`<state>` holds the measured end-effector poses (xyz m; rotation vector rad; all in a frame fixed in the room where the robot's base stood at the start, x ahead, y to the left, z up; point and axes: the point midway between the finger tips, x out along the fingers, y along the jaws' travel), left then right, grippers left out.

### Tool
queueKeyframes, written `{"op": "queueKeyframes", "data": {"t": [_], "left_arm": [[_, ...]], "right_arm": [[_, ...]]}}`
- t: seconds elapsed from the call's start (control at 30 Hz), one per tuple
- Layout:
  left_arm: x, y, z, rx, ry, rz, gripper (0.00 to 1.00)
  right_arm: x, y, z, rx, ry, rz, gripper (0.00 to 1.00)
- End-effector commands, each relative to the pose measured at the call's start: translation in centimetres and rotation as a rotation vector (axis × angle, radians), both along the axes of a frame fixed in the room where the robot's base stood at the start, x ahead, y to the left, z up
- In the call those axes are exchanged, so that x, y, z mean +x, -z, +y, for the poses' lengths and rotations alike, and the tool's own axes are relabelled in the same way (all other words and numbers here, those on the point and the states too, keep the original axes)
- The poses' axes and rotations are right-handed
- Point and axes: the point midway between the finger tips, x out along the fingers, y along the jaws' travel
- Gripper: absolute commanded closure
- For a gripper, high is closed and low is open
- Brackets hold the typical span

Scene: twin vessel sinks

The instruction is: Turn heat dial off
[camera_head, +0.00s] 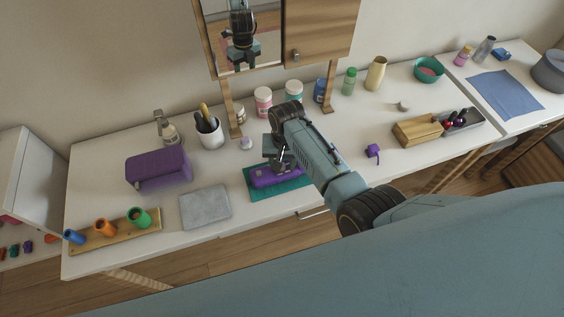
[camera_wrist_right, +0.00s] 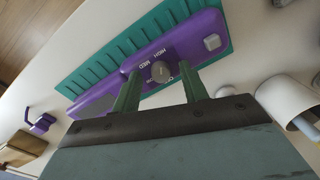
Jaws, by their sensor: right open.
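A purple appliance (camera_head: 290,178) lies on a ribbed teal mat (camera_head: 262,192) on the white table. In the right wrist view the purple appliance (camera_wrist_right: 206,28) carries a small grey dial (camera_wrist_right: 161,71). HIGH and MED are readable beside it; the other lettering is partly hidden, and the dial's setting is unclear. A light square button (camera_wrist_right: 211,42) sits near it. My right gripper (camera_head: 281,167) points down over the appliance. In the wrist view its two green fingers stand apart on either side of the dial, open; contact is not clear. My left gripper is not in view.
A grey pad (camera_head: 205,206) and purple case (camera_head: 158,168) lie left of the mat. A white cup (camera_head: 210,135) and several jars stand behind. A small purple item (camera_head: 373,151) and wooden box (camera_head: 416,131) are to the right. Table space around the mat is mostly clear.

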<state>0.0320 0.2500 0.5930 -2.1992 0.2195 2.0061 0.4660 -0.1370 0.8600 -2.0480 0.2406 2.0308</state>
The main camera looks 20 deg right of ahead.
Motion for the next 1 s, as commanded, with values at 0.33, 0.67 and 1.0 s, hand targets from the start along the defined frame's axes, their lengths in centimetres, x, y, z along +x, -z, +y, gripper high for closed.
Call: {"op": "queueKeyframes", "data": {"t": [0.33,0.67,1.0], "left_arm": [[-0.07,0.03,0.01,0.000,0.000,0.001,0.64],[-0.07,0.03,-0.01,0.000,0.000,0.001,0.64],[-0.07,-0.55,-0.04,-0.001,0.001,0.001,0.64]], "right_arm": [[0.01,0.17,0.05,0.001,0.000,0.000,0.62],[0.00,0.17,0.03,0.000,0.000,0.000,1.00],[0.00,0.05,0.01,0.000,-0.063,0.000,1.00]]}}
